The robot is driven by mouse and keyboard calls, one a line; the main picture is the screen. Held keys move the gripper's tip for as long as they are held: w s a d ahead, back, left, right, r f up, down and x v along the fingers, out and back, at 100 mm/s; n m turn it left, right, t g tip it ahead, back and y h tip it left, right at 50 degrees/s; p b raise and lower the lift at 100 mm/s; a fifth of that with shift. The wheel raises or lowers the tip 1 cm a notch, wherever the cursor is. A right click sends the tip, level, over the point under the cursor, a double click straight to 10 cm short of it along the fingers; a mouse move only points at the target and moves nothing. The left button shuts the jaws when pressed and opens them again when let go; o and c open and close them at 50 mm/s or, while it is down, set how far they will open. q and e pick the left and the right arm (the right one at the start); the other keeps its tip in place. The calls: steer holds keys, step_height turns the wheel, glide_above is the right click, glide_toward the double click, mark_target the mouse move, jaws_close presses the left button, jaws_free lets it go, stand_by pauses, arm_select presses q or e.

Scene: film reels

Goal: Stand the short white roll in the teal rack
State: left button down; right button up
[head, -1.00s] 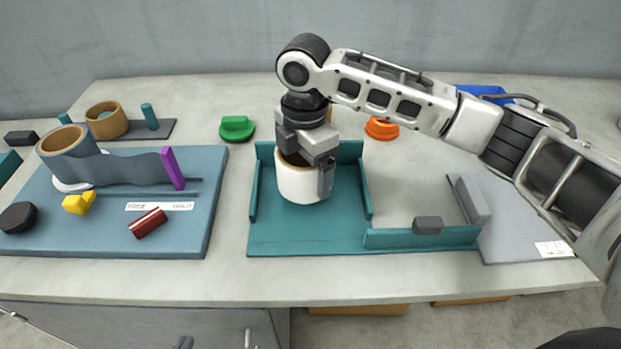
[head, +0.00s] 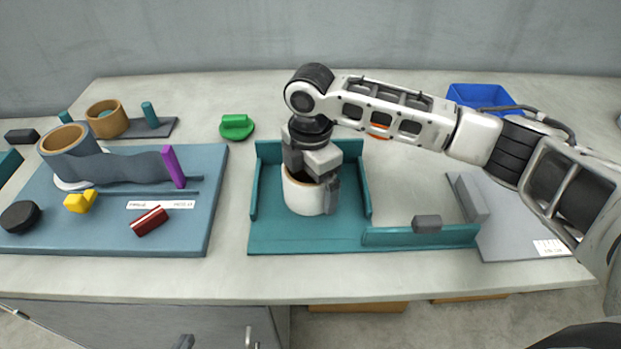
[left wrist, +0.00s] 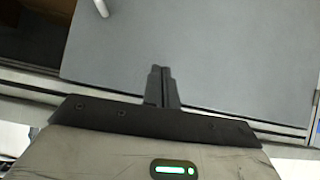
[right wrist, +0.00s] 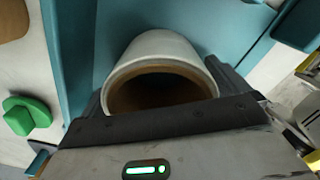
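The short white roll (head: 304,195) has a brown core and stands upright inside the walled left part of the teal rack (head: 270,235). My right gripper (right wrist: 163,92), whose arm comes in from the right in the head view, is shut on the roll's outer sides from above. The roll's open top shows between its fingers in the right wrist view. I cannot tell whether its base touches the rack floor. My left gripper (left wrist: 162,85) is shut and empty, low in front of the cabinet; only its tips seem to show at the head view's bottom edge.
A blue board (head: 110,235) with a grey roll (head: 68,145), a yellow block and a dark red block lies at the left. A green piece (head: 237,127) stands behind the rack. A grey plate (head: 510,235) lies right, and a blue bin (head: 480,95) stands behind.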

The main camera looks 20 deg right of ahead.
step_height(320, 180, up, 12)
steer(key=shift+r, duration=0.15)
stand_by(0.3)
stand_by(0.4)
